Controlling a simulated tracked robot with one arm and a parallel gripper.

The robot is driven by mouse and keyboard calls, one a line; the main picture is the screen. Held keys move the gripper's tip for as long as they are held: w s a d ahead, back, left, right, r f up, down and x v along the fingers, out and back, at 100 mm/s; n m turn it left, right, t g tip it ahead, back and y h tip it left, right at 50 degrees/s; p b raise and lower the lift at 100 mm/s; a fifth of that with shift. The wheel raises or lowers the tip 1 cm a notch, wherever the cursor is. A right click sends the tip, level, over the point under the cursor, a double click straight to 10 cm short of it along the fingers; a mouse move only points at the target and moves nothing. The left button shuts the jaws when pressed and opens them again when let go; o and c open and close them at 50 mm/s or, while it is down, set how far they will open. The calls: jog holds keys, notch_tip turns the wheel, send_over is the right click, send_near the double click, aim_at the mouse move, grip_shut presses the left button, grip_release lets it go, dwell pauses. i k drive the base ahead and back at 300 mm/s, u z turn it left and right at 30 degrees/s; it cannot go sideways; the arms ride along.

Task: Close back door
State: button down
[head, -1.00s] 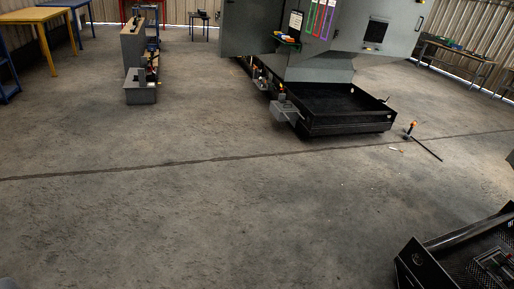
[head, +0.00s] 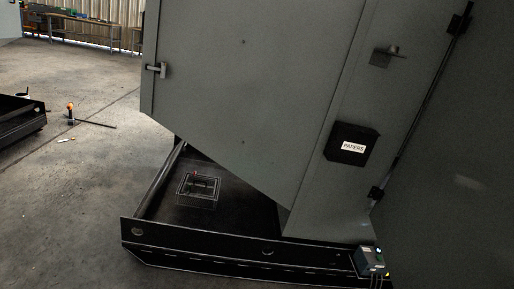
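A large grey enclosure fills the middle and right of the head view. A broad grey door panel (head: 240,85) with a small latch handle (head: 157,70) near its left edge hangs above a black base tray (head: 210,255). At the right is another large grey panel (head: 450,170), next to a dark vertical rod with black hinge-like fittings. I cannot tell which panel is the back door, nor its exact angle. Between them, a narrow grey face bears a black box marked PAPERS (head: 352,145) and a small grey bracket (head: 388,56). My gripper is not in view.
A small black mesh box (head: 197,190) sits in the tray. A grey box with a green lamp (head: 370,260) is at its right front corner. At left are another black tray (head: 20,118) and an orange-topped object (head: 70,112) on open concrete floor. Workbenches (head: 85,32) stand behind.

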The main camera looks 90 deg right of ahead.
aim_at(443, 217)
jog(key=z, duration=0.9)
jog(key=i, duration=0.1)
jog(key=z, duration=3)
jog(key=i, duration=0.5)
jog(key=u, duration=0.3)
